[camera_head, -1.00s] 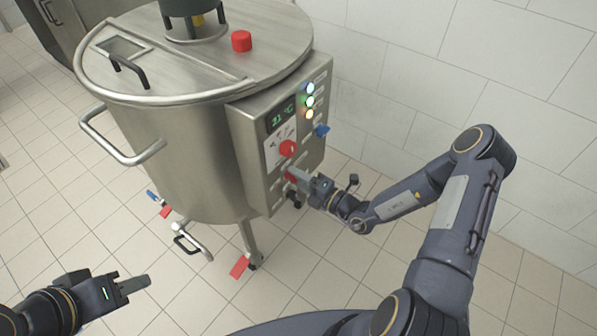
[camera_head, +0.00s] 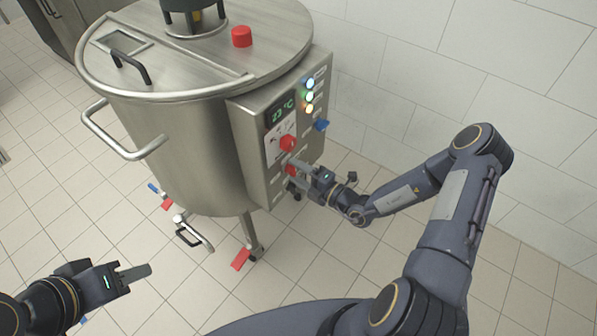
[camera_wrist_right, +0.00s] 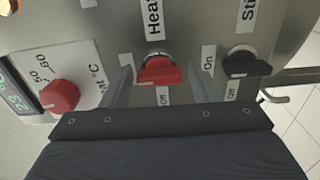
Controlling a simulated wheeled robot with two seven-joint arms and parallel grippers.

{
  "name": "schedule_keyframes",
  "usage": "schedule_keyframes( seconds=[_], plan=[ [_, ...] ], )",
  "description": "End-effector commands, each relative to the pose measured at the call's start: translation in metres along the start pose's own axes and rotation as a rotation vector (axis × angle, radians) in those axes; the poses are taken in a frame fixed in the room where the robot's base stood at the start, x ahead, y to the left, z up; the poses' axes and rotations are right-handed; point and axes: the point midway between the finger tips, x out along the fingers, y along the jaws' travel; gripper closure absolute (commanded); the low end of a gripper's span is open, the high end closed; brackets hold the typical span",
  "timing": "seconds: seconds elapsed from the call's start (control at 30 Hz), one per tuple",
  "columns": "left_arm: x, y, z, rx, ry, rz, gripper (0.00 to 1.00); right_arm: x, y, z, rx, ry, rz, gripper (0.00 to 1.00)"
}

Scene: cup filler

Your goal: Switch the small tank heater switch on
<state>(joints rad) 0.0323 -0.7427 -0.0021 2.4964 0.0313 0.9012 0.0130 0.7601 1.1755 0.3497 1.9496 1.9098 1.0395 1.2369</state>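The tank's control panel (camera_head: 252,165) faces right in the head view. The heater switch (camera_wrist_right: 158,70) is a red knob under a label beginning "Heat", with "On" to its right and "Off" below it. In the head view the heater switch (camera_head: 291,170) is partly covered by my right gripper (camera_head: 299,166). In the right wrist view my right gripper (camera_wrist_right: 166,85) is open, one finger on each side of the red knob, with gaps showing.
A red temperature dial (camera_wrist_right: 60,96) and a black switch (camera_wrist_right: 245,65) flank the heater switch. A tiled wall (camera_head: 420,60) stands behind. Floor is open in front.

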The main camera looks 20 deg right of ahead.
Motion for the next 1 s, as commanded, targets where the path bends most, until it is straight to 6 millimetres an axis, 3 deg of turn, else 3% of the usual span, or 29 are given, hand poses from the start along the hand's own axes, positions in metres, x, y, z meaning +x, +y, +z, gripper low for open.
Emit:
schedule_keyframes(
  seconds=[0.4, 0.8, 1.0],
  plan=[
    [0.000, 0.000, 0.000, 0.000, 0.000, 0.000, 0.64, -0.004, 0.001, 0.001, -0.002, -0.001, 0.001, 0.35],
    [-0.003, 0.002, -0.002, 0.000, 0.000, 0.000, 0.64, -0.066, 0.000, 0.001, -0.002, -0.002, 0.000, 0.35],
    [-0.004, 0.002, -0.002, 0.000, 0.000, 0.000, 0.64, -0.078, 0.000, 0.000, -0.001, 0.000, 0.000, 0.35]
  ],
)
